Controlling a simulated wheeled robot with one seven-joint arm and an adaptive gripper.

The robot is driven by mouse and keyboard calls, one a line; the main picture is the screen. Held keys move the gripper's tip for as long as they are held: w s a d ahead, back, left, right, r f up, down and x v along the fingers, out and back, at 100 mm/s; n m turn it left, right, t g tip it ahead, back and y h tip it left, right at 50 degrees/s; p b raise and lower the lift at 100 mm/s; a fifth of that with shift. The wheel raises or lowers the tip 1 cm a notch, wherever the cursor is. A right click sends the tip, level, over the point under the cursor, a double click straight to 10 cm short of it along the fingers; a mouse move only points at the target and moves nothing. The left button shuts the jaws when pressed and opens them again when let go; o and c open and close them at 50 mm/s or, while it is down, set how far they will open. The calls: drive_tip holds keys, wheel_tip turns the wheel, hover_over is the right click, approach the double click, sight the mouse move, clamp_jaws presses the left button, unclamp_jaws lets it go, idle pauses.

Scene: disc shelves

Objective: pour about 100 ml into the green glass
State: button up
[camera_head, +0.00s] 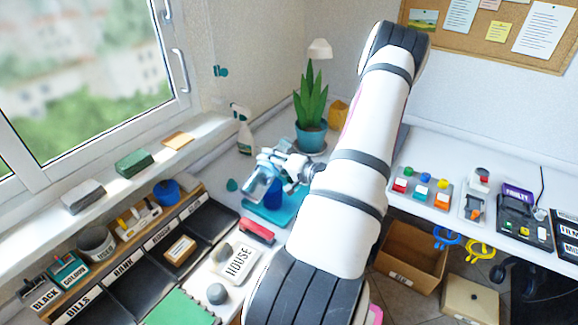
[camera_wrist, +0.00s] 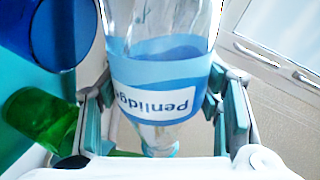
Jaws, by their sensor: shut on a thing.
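My gripper (camera_wrist: 165,105) is shut on a clear bottle (camera_wrist: 175,25) with a blue and white label reading "Penlidge", upside down in the wrist view. In the head view, the bottle (camera_head: 257,187) looks tilted above a teal tray (camera_head: 270,216). The green glass (camera_wrist: 38,118) shows at the lower left of the wrist view, beside the left finger and partly hidden by it. I cannot make it out in the head view. A blue glass (camera_wrist: 45,35) is at the wrist view's upper left; it shows behind the bottle in the head view (camera_head: 274,194). I cannot tell whether liquid is flowing.
A potted plant (camera_head: 311,118) and a spray bottle (camera_head: 243,132) stand behind the tray. A red stapler-like object (camera_head: 257,232) lies in front of it. Black labelled compartments (camera_head: 135,270) fill the left front. My arm covers the middle of the head view.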

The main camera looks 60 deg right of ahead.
sight(278, 149)
drive_tip(key=shift+s+d+r, duration=0.15)
drive_tip(key=shift+r, duration=0.2)
drive_tip(key=shift+n+p, duration=0.3)
drive_tip(key=shift+d+r, duration=0.1)
drive_tip(key=shift+r, duration=0.05)
idle(1.4)
drive_tip(key=shift+r+n+p, duration=0.15)
drive_tip(key=shift+n+p, duration=0.15)
drive_tip(key=r+p, duration=0.1)
drive_tip(key=r+n+h+p, duration=0.1)
drive_tip(key=r, duration=0.1)
drive_tip(key=shift+s+d, duration=0.2)
drive_tip(key=shift+d, duration=0.2)
drive_tip(key=r+n, duration=0.1)
drive_tip(key=d+r+n+h+p, duration=0.1)
drive_tip(key=n, duration=0.1)
drive_tip(key=shift+d, duration=0.25)
drive_tip(key=n, duration=0.1)
drive_tip(key=n+h, duration=0.1)
drive_tip(key=shift+a+r+n+t+p, duration=0.1)
drive_tip(key=shift+r+n+t+p, duration=0.2)
drive_tip(key=shift+r+n, duration=0.1)
drive_tip(key=n+t, duration=0.1)
drive_tip(key=n, duration=0.3)
drive_tip(key=shift+w, duration=0.1)
